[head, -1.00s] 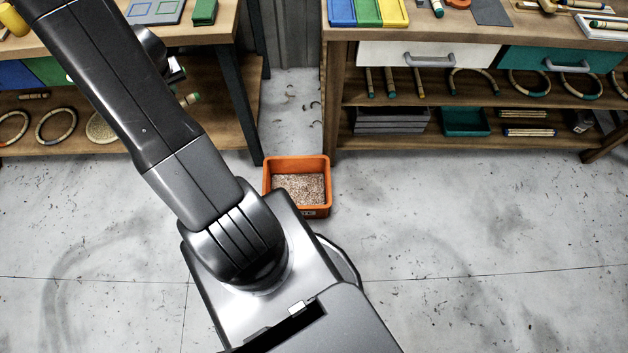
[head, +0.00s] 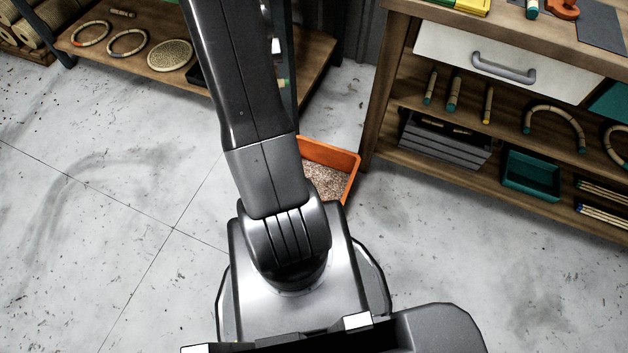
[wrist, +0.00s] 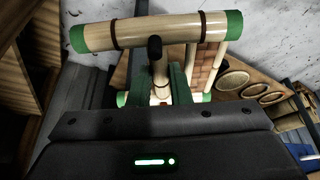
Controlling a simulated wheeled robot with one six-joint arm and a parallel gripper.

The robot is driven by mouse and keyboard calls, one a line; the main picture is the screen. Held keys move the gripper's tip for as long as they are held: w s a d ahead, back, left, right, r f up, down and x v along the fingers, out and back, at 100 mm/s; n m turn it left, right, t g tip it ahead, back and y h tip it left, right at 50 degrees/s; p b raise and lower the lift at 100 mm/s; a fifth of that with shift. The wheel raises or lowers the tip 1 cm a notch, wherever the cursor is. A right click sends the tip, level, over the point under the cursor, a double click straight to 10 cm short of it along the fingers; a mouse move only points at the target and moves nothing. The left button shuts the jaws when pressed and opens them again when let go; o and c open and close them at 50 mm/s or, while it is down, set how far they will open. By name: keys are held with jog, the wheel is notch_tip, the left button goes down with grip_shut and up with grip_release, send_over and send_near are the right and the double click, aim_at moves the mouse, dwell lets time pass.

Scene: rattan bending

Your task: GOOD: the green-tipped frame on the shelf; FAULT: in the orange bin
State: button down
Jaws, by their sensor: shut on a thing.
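In the wrist view, a frame of pale rattan poles with green tips (wrist: 160,32) is in my gripper (wrist: 158,82). Dark bindings wrap its near pole, which lies across the top of the view. My gripper is shut on the frame; the exact contact is partly hidden. In the head view my arm hides the gripper and nearly all of the frame. The orange bin (head: 333,155) stands on the floor just right of my arm, partly covered by it, with brownish bits inside. The wooden shelf unit (head: 395,155) stands at the right, with rattan pieces on its shelves.
A teal tray (head: 531,176) and a grey crate (head: 443,140) sit on the right unit's lower shelf. A white drawer (head: 500,62) is above. Another low shelf at upper left bears rings and a woven disc (head: 170,55). The floor at left and lower right is clear.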

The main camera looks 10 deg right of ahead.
jog(key=shift+s+d+f+m+g+h+b, duration=0.95)
jog(key=shift+d+f+m+b, duration=2.1)
jog(key=shift+f, duration=7.1)
jog(key=shift+s+d+f+m+g+h+b, duration=0.4)
jog(key=shift+d+f+m+g+b, duration=1.05)
jog(key=shift+f+m+b, duration=5.95)
jog(key=shift+s+d+f+m+g+h+b, duration=0.1)
jog(key=shift+s+d+f+m+g+h, duration=1.1)
jog(key=shift+f, duration=11.7)
jog(key=shift+w+d+m+y, duration=0.25)
jog(key=shift+d+m+y, duration=0.15)
jog(key=shift+d, duration=0.1)
jog(key=shift+w+d+m+y, duration=0.25)
jog(key=shift+d+m, duration=0.1)
jog(key=shift+d, duration=0.1)
jog(key=shift+r, duration=0.15)
